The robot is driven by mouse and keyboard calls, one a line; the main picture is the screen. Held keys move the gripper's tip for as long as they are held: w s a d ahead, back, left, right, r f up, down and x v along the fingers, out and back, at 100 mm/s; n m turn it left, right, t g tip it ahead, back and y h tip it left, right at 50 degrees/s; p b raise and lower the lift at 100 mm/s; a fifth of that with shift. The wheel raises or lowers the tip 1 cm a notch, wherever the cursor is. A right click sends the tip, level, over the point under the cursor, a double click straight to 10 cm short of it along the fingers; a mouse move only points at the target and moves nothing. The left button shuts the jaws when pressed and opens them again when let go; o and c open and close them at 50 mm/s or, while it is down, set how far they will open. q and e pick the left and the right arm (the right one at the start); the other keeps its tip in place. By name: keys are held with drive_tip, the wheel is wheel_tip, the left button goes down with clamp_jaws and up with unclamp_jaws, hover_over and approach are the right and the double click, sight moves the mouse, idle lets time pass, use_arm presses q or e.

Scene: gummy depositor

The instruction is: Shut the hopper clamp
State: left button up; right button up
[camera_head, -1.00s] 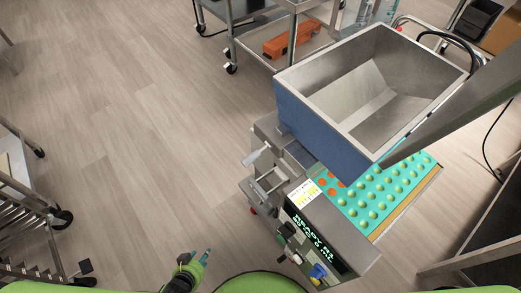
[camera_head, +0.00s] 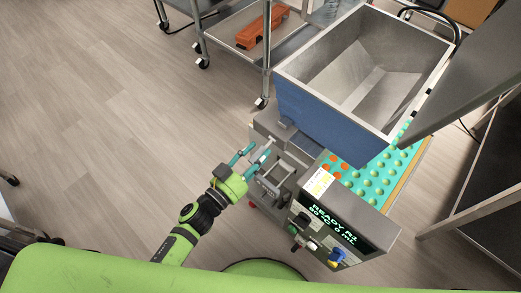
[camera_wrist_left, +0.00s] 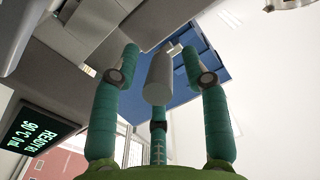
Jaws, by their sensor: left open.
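The hopper (camera_head: 330,122) is a blue-sided box with an open steel bin on the depositor. The hopper clamp (camera_head: 270,182) is a grey metal bracket with a lever at the machine's left side. My left gripper (camera_head: 257,152) is at the lever, its teal fingers open. In the left wrist view, the clamp's grey cylindrical handle (camera_wrist_left: 158,78) shows between the spread fingers of my left gripper (camera_wrist_left: 160,55). I see no clear contact on either side. The fingers partly hide the lever in the head view. My right gripper is not in view.
The control panel (camera_head: 340,228) reads "READY" beside knobs at the machine's front. A teal mold tray (camera_head: 372,188) lies under the hopper. A large grey panel (camera_head: 462,85) slants over the right. A steel cart (camera_head: 235,28) with an orange object stands behind.

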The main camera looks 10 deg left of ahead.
use_arm(q)
drive_tip(key=shift+w+d, duration=0.35)
drive_tip(key=shift+w, duration=0.25)
clamp_jaws()
